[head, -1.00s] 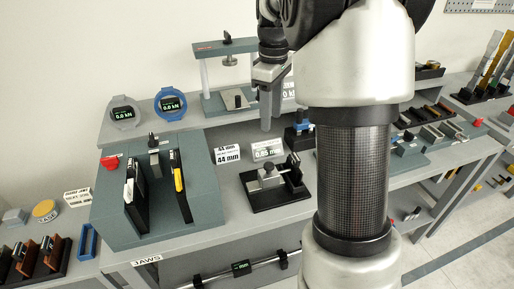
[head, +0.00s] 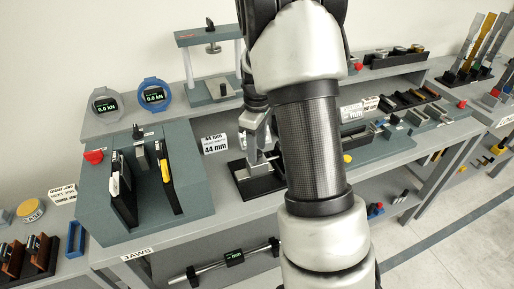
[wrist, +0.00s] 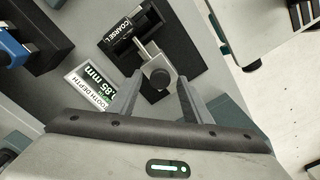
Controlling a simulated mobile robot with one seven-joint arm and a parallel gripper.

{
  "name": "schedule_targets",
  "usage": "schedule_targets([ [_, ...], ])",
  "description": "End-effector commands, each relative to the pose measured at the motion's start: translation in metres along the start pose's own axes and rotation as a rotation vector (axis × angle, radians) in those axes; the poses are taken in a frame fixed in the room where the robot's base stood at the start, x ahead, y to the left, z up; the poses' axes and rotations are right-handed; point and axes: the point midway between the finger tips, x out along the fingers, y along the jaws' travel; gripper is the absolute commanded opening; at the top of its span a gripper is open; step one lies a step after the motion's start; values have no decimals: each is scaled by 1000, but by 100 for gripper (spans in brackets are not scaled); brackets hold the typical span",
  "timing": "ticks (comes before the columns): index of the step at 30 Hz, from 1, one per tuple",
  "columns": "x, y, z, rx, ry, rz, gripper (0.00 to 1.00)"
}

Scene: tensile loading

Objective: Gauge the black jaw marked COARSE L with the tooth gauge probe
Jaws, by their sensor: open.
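The black jaw marked COARSE L (wrist: 134,27) sits on the black base of the tooth gauge stand (wrist: 185,45) in the wrist view. The tooth gauge probe (wrist: 158,76) is a grey block with a dark round knob and a thin rod pointing toward the jaw. I cannot tell whether the rod touches the jaw. My gripper (wrist: 162,80) is open, with one finger on each side of the probe block; contact is not clear. In the head view my gripper (head: 252,146) is low over the gauge stand (head: 258,185), and my arm hides part of it.
A tooth depth sign (wrist: 92,85) reading 0.85 mm lies beside the stand. A blue-topped fixture (wrist: 15,45) is at the wrist view's upper left. In the head view, a teal jaw block (head: 88,195) stands left and a grey press frame (head: 210,38) behind.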

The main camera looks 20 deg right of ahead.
Motion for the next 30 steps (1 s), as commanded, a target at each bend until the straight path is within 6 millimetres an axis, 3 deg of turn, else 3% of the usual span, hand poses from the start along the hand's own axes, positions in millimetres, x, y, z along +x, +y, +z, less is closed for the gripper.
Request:
schedule_targets([
  [8, 2, 0, 0, 0, 0, -1, 45],
  [17, 2, 0, 0, 1, 0, -1, 0],
  [22, 2, -3, -3, -1, 0, -1, 0],
  [30, 2, -28, -29, -1, 1, 0, 0],
])
